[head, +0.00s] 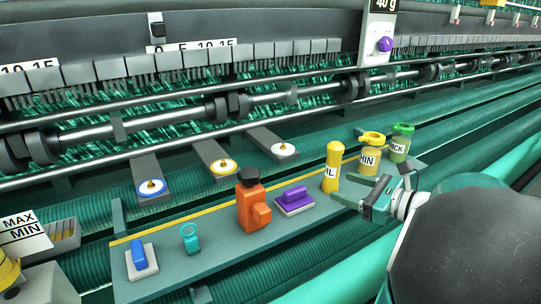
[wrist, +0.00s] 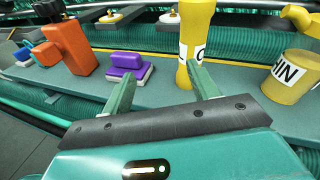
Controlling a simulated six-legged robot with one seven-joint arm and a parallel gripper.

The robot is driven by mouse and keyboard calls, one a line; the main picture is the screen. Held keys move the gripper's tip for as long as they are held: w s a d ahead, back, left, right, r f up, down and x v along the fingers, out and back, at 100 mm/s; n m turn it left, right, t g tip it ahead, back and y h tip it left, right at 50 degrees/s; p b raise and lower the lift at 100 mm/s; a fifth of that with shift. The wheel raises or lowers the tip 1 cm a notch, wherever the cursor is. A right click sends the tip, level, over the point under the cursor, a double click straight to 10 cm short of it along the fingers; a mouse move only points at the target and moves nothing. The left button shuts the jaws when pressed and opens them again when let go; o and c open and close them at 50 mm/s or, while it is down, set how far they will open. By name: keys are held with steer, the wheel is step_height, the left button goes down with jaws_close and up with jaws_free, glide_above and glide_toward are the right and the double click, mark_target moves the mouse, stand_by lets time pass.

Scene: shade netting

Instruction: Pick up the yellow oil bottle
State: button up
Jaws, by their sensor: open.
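The yellow oil bottle (head: 331,160) stands upright on the grey-green shelf, with a white label reading "IL" in the head view. In the wrist view the bottle (wrist: 196,45) stands just beyond the fingertips, nearer the right finger, and its label is partly hidden by that finger. My gripper (head: 362,196) is open and empty, low at the shelf's front edge, to the right of and in front of the bottle. In the wrist view my gripper (wrist: 160,75) has its two green fingers spread apart, with the shelf showing between them. I see no contact with the bottle.
A yellow "HIN" pot (head: 370,158) and a green-topped "ICK" pot (head: 400,145) stand right of the bottle. A purple block (head: 295,199), an orange bottle (head: 252,208), a teal ring piece (head: 190,238) and a blue block (head: 139,256) stand left. Machine rollers run behind.

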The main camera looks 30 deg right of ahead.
mark_target(327, 166)
steer(key=s+d+m+t+h, duration=0.2)
steer(key=d+m, duration=0.1)
steer(key=d, duration=0.2)
steer(key=w, duration=0.2)
steer(key=w+a, duration=0.1)
steer(key=w, duration=0.4)
steer(key=shift+w+a+f, duration=0.2)
steer(key=shift+a, duration=0.15)
steer(key=shift+w+a, duration=0.25)
steer(key=shift+w, duration=0.65)
steer(key=shift+w+a, duration=0.25)
steer(key=shift+w, duration=0.65)
steer(key=shift+w+a, duration=0.25)
steer(key=shift+w, duration=0.65)
steer(key=c, duration=1.2)
